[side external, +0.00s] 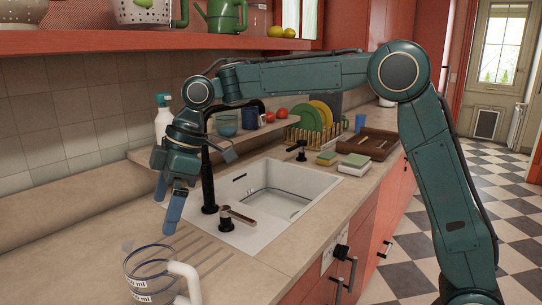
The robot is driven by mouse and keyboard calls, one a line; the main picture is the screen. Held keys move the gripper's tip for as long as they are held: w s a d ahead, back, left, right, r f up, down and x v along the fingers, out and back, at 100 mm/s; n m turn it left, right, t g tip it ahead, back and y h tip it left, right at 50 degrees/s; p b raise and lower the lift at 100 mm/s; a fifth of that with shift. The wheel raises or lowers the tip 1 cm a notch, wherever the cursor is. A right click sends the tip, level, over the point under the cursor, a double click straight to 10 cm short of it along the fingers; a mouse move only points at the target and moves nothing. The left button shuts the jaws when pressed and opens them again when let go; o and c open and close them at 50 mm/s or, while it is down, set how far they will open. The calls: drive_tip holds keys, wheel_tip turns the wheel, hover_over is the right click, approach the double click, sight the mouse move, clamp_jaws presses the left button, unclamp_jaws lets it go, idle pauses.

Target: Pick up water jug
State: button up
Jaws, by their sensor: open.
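A clear jug (139,271) with dark bands, volume markings in ml and a white handle (185,283) is at the bottom left of the side view. Its lower part is cut off by the picture edge. My gripper (167,210) points down above the counter, left of the sink and behind the jug in the picture. Its blue fingers are open and apart from the jug, with nothing seen between them.
A white sink (285,198) with a black faucet (208,183) is just right of my gripper. A white spray bottle (162,122), a dish rack with plates (318,125), sponges (327,158) and a brown tray (367,143) stand farther back. A red shelf (150,42) hangs above.

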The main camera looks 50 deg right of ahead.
sight(154, 248)
drive_tip(key=shift+x, duration=4.2)
drive_tip(key=shift+f, duration=0.1)
drive_tip(key=shift+x, duration=2.5)
drive_tip(key=shift+s, duration=0.15)
drive_tip(key=c, duration=0.9)
drive_tip(key=shift+r, duration=5)
